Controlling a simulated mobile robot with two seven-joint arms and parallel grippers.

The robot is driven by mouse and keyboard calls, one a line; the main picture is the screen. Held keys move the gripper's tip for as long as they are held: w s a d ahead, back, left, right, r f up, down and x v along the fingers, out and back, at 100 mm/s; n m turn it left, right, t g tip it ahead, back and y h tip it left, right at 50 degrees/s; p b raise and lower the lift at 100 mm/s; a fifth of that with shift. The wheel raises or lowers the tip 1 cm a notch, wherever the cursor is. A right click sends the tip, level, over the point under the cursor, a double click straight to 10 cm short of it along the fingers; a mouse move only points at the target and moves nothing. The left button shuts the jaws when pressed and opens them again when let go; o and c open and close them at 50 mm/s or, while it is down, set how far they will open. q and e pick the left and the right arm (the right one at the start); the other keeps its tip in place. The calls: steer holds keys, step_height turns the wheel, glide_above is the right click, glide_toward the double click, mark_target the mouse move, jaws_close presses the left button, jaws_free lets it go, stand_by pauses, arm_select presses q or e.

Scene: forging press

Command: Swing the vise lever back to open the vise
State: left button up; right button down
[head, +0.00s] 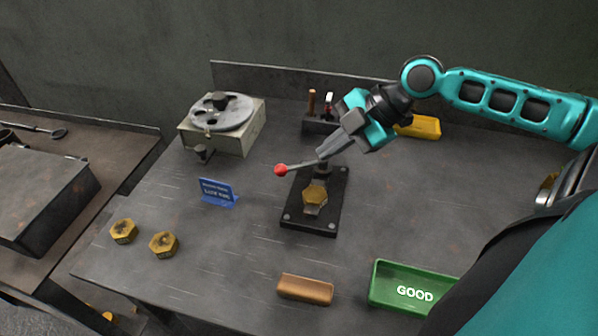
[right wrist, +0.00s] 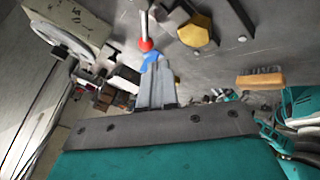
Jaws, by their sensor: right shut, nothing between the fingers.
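The vise stands on a black base plate (head: 298,216) in the middle of the table. A brass hex nut (head: 315,193) sits at the vise jaws and also shows in the right wrist view (right wrist: 195,31). The vise lever (head: 300,165) points left, with a red ball knob (head: 281,170) at its end. The knob also shows in the right wrist view (right wrist: 146,44), just beyond my fingertips. My right gripper (head: 322,154) is shut and empty, its tips close to the lever; I cannot tell whether they touch. My left gripper is out of view.
A gauge with a round disc (head: 220,112) stands at the back left. A blue sign (head: 217,192) is left of the vise. Two loose brass nuts (head: 164,244) lie at front left. A wooden-backed brush (head: 305,289) and a green GOOD tray (head: 380,280) are in front. A yellow tray (head: 425,127) is behind.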

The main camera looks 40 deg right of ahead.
steer(key=shift+b+x, duration=0.4)
steer(key=shift+x, duration=0.45)
steer(key=shift+b+x, duration=0.3)
steer(key=shift+x, duration=0.75)
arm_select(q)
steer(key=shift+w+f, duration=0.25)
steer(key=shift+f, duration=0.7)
arm_select(e)
steer(key=shift+x, duration=2.65)
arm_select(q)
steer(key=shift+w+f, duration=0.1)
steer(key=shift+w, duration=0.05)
arm_select(e)
steer(key=shift+w, duration=0.15)
